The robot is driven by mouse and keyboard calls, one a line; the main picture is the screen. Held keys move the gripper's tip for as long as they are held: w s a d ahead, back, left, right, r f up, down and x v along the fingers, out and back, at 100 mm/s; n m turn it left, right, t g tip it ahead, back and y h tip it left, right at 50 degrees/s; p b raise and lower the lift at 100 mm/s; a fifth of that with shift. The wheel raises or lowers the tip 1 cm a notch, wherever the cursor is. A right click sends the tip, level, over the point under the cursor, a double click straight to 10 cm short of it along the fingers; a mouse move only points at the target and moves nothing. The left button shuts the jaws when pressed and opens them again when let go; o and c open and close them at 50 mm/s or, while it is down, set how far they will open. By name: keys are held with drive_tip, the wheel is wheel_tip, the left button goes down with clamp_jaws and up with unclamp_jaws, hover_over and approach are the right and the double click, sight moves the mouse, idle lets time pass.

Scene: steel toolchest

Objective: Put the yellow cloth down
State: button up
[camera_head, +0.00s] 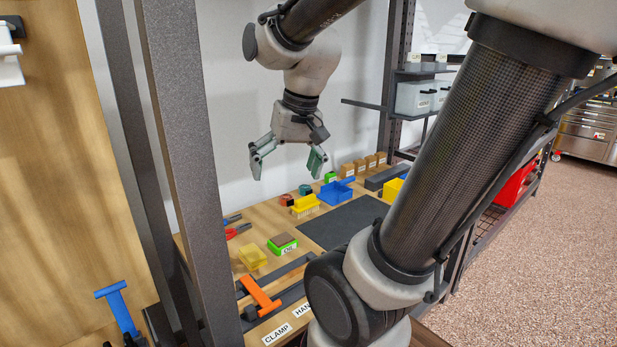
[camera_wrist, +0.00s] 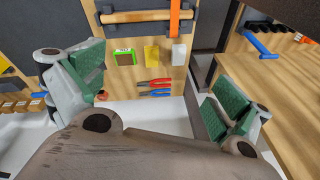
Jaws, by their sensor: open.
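The yellow cloth (camera_head: 252,257) lies on the wooden bench top, left of the green-edged block. It also shows in the wrist view as a small yellow patch (camera_wrist: 151,54) between the green-edged block and a pale block. My gripper (camera_head: 286,163) is open and empty, held well above the bench near its back wall. In the wrist view its green-padded fingers (camera_wrist: 155,95) are spread wide with nothing between them. The cloth is apart from the gripper.
The green-edged block (camera_head: 282,244) sits beside the cloth. Red and blue pliers (camera_head: 236,230) lie behind it. An orange-handled clamp (camera_head: 260,296) lies in front. A dark mat (camera_head: 343,222), yellow brush (camera_head: 304,205) and blue bin (camera_head: 335,192) are further right. A steel post (camera_head: 185,150) stands at left.

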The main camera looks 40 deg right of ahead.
drive_tip(key=s+n+t, duration=0.1)
drive_tip(key=s+n, duration=0.2)
drive_tip(key=s, duration=0.4)
drive_tip(key=shift+d+r+n+h, duration=0.25)
drive_tip(key=shift+r+n+h, duration=0.1)
drive_tip(key=shift+n+h, duration=0.05)
idle(0.8)
